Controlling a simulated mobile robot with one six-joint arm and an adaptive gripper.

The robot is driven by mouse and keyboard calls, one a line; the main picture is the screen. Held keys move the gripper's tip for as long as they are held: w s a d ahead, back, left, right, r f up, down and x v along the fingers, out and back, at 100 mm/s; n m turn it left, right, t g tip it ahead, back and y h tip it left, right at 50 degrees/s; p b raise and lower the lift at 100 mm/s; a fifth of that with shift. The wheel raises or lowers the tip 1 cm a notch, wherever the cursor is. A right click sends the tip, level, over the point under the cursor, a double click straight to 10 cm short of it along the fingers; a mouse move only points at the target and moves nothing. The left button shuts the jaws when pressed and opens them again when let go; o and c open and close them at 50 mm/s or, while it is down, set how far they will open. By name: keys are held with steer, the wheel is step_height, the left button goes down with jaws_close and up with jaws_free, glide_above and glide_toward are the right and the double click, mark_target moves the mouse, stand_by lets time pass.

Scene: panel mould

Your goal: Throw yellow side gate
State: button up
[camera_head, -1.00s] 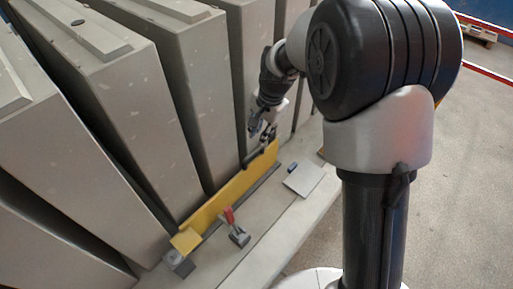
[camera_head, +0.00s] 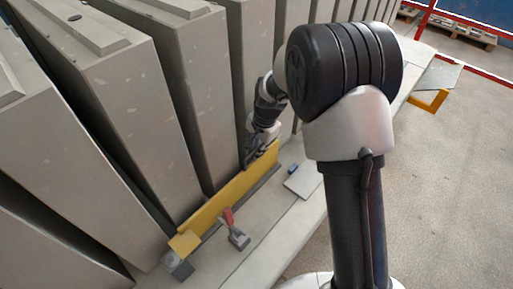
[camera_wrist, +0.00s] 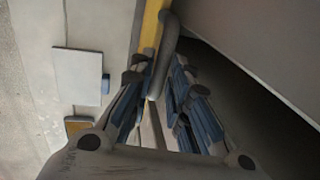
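The yellow side gate (camera_head: 222,202) stands as a long upright strip along the foot of the grey panels. In the wrist view its yellow edge (camera_wrist: 151,28) runs at the top, with a dark grey rounded handle (camera_wrist: 166,45) beside it. My gripper (camera_wrist: 158,75) is at the gate's far end, with blue-padded fingers on either side of the handle. The fingers look apart, with a gap between them; firm contact with the handle does not show. In the head view my gripper (camera_head: 252,150) is small and its fingers are partly hidden.
Tall grey panels (camera_head: 145,100) stand close behind the gate. On the ledge (camera_head: 262,240) lie a red-handled tool (camera_head: 237,236), a grey plate (camera_head: 303,181) and a small blue item (camera_head: 293,168). Open floor (camera_head: 440,190) is at the right.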

jaws_close()
stand_by(0.3)
